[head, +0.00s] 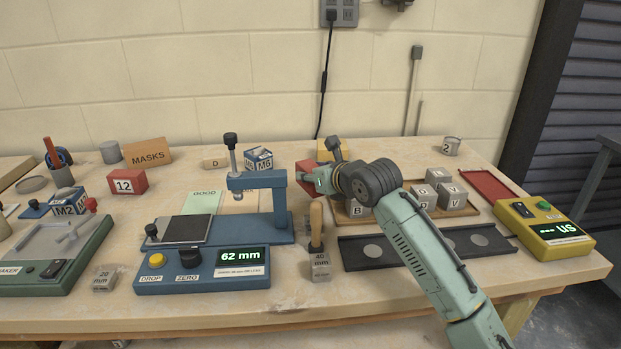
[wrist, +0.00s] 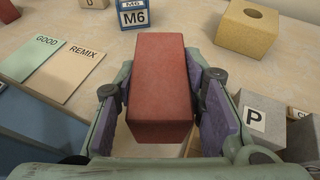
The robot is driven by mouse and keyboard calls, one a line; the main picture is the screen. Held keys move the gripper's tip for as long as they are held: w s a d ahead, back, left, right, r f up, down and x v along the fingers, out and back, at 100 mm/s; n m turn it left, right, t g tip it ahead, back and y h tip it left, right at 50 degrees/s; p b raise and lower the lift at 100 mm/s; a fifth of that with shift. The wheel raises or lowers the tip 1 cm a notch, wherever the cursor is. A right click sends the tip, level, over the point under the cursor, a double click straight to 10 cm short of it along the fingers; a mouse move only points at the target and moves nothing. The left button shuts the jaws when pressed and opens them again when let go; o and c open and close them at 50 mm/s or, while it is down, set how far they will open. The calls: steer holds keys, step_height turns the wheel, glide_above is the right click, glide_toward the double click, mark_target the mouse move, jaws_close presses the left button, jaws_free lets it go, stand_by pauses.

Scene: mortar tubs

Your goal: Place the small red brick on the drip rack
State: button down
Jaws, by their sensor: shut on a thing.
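A plain red brick (wrist: 160,85) sits between the purple pads of my gripper (wrist: 162,100) in the wrist view, with both pads against its sides. In the head view the red brick (head: 305,171) shows partly at the tip of my gripper (head: 318,179), held above the bench behind the wooden-handled tool. A flat red rack-like tray (head: 488,186) lies at the right of the bench; I cannot tell for sure that it is the drip rack. Its visible top looks empty. Another red brick marked 12 (head: 126,182) lies at the left.
A blue gauge stand (head: 265,205) rises left of my gripper. Grey lettered cubes (head: 452,195) stand on a wooden tray to the right. A dark strip with round discs (head: 363,254) lies in front, and a yellow meter (head: 545,231) at far right. A yellow block with a hole (wrist: 247,28) is behind.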

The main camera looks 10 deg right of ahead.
steer(key=shift+w+a, duration=0.15)
steer(key=shift+w, duration=0.3)
step_height(320, 180, down, 3)
steer(key=shift+p, duration=0.8)
steer(key=shift+f+b, duration=0.4)
steer(key=shift+f, duration=0.05)
steer(key=c, duration=1.1)
jaws_free()
steer(key=shift+o, duration=0.2)
